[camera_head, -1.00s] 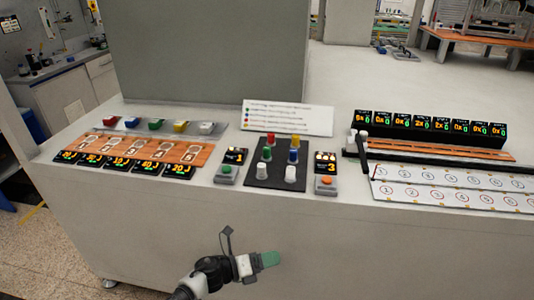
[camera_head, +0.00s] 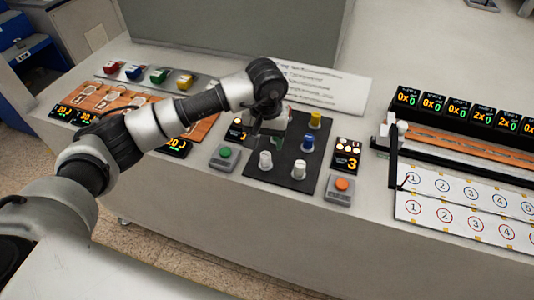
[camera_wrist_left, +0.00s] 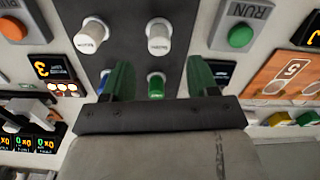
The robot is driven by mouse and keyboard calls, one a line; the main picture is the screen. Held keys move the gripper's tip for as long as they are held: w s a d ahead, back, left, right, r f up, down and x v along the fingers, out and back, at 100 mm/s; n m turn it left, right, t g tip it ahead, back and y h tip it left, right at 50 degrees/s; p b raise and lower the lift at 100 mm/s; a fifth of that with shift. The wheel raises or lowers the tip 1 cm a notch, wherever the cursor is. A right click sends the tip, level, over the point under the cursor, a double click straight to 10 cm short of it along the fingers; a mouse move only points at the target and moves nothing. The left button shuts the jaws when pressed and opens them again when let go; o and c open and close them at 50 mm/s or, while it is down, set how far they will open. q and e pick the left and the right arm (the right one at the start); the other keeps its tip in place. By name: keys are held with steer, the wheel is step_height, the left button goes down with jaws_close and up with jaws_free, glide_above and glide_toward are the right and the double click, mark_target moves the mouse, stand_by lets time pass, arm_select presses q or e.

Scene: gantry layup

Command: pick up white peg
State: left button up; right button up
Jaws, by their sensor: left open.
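Two white pegs stand upright on the dark mat (camera_head: 247,170): a left white peg (camera_head: 265,160) and a right white peg (camera_head: 299,170) along its near edge. In the left wrist view they show near the top, one white peg (camera_wrist_left: 158,38) at centre and another white peg (camera_wrist_left: 91,36) to its left. My left gripper (camera_head: 273,138) is open above the mat, behind the left white peg. In the wrist view its green fingers (camera_wrist_left: 161,74) are apart, with the green peg (camera_wrist_left: 156,86) seen between them and nothing held. My right gripper is not in view.
A blue peg (camera_head: 307,143) and a yellow peg (camera_head: 315,119) stand on the mat. A green button box (camera_head: 225,156) and an orange button box (camera_head: 341,190) flank it. A numbered board (camera_head: 470,205) lies right.

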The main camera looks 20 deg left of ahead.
mark_target(266, 155)
arm_select(q)
steer(key=shift+f, duration=0.8)
steer(key=f+p, duration=0.3)
steer(key=f, duration=0.1)
steer(key=shift+s+f, duration=0.1)
steer(key=shift+s, duration=0.15)
steer(key=shift+f, duration=0.55)
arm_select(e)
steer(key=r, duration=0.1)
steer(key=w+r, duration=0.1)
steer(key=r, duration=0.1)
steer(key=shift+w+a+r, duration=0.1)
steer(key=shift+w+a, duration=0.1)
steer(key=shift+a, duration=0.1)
arm_select(q)
steer(key=c, duration=0.9)
steer(key=shift+c, duration=0.4)
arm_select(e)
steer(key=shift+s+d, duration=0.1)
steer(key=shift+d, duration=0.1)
arm_select(q)
steer(key=shift+w+r, duration=0.1)
